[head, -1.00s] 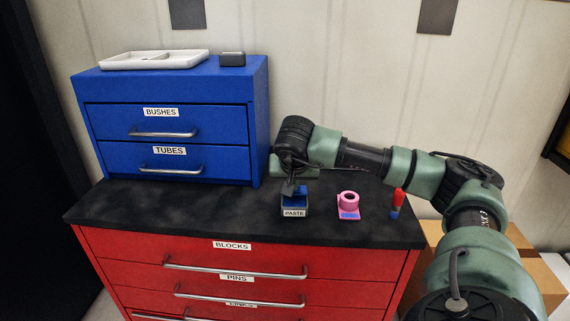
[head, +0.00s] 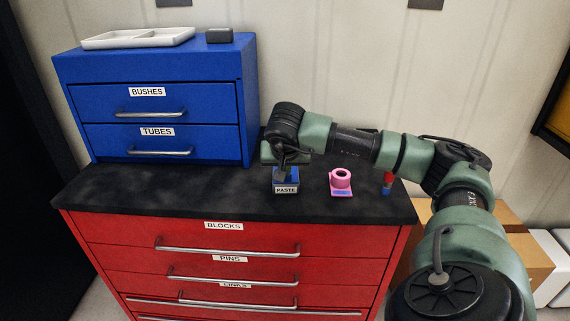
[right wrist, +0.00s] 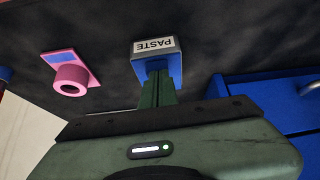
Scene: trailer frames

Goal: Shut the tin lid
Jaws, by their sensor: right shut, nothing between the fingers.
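My right gripper (head: 284,168) is shut and empty, pointing down at the top of the tin. In the right wrist view its fingertips (right wrist: 157,76) overlap the tin's blue top; I cannot tell whether they touch it. The fingers hide part of the lid, so its angle is unclear. My left gripper is not in view.
A pink tape roll on a pink and blue base (head: 341,180) stands right of the tin. A red and blue object (head: 388,182) is farther right, beside my arm. A blue drawer unit (head: 157,104) stands at the left. The black worktop (head: 180,195) is clear at front left.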

